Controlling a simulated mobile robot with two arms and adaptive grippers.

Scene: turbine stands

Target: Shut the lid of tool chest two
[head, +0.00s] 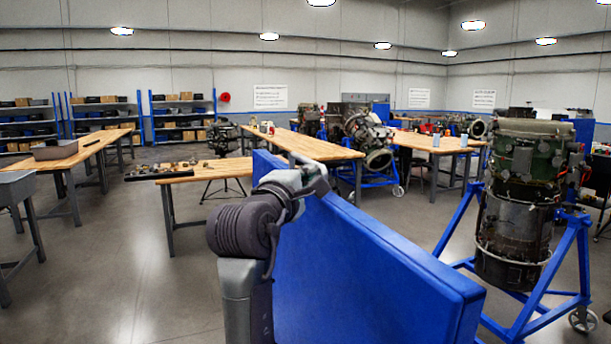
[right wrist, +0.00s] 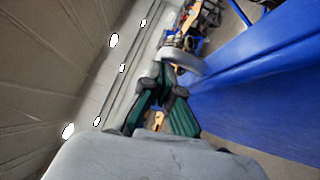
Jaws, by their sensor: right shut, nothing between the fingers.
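A large blue panel, the raised lid of a tool chest (head: 365,265), stands tilted up in the middle front of the head view. The chest body below it is out of sight, and no number shows. In the right wrist view the blue lid (right wrist: 265,85) fills the right side. My right gripper (head: 318,180) is shut and empty at the lid's upper edge, toward its far left end; I cannot tell whether it touches. Its fingers also show in the right wrist view (right wrist: 178,68), beside the lid. My left gripper is not in view.
A green and black turbine (head: 520,205) on a blue wheeled stand (head: 540,315) stands at the right. Wooden workbenches (head: 300,143) and another turbine (head: 370,140) are behind the lid. The floor left of my arm is clear.

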